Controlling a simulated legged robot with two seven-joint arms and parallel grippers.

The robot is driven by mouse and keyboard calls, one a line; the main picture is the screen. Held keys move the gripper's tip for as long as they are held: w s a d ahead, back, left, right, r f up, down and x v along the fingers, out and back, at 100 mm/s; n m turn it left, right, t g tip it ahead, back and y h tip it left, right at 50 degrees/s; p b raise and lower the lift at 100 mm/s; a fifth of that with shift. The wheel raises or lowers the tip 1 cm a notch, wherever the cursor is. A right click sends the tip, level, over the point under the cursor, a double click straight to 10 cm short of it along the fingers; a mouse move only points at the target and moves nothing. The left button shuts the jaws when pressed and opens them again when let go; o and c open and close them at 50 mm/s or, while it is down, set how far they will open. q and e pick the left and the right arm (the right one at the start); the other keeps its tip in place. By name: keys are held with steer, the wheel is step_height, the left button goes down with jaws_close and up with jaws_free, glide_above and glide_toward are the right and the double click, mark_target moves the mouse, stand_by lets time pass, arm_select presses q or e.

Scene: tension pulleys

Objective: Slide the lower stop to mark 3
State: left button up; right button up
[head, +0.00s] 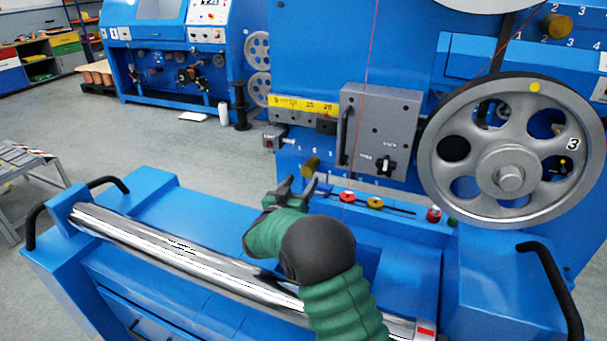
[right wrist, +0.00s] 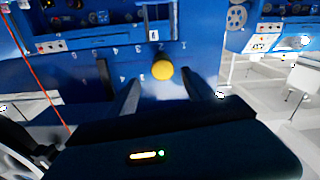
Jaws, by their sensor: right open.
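The lower stop is a brass-coloured knob (head: 310,167) on the blue front panel of the machine, below a row of small white numbers. In the right wrist view the knob (right wrist: 162,70) is round and yellow, with small marks above and to its left; I cannot tell exactly which mark it is at. My right gripper (head: 299,188) is open just in front of and below the knob. In the right wrist view the fingers (right wrist: 163,92) point at the panel, with the knob between them beyond the tips. No contact shows. My left gripper is not in view.
A large grey spoked pulley (head: 508,178) is at the right. Another brass knob (head: 558,26) sits at the upper right beside numbers. A grey box (head: 380,130) and a yellow scale (head: 302,104) are above the lower stop. A shiny roller (head: 150,240) lies across the front.

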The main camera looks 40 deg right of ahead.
mark_target(306, 174)
steer(key=x, duration=0.6)
steer(key=shift+w+f+b, duration=0.25)
steer(key=shift+b, duration=0.1)
steer(key=shift+w+d+r, duration=0.35)
steer(key=shift+d+f, duration=0.1)
steer(key=shift+d, duration=0.1)
steer(key=shift+d+f, duration=0.1)
steer(key=shift+d, duration=0.1)
steer(key=c, duration=0.5)
steer(key=shift+w+a, duration=0.1)
steer(key=shift+a, duration=0.05)
jaws_close()
